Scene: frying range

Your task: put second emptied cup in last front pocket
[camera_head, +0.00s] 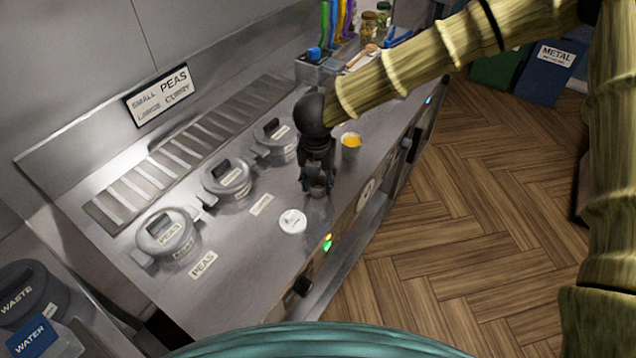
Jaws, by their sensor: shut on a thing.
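My gripper (317,188) points down over the steel counter (235,255), near its front edge. It is shut on a small dark cup (318,191), which is mostly hidden by the fingers. I cannot tell whether the cup touches the counter or what is inside it. A second cup (351,141) with yellow content stands upright on the counter, behind and right of my gripper. I cannot make out a front pocket clearly.
A white round disc (293,221) lies just in front of my gripper. An organiser (315,72) with coloured utensils stands at the back.

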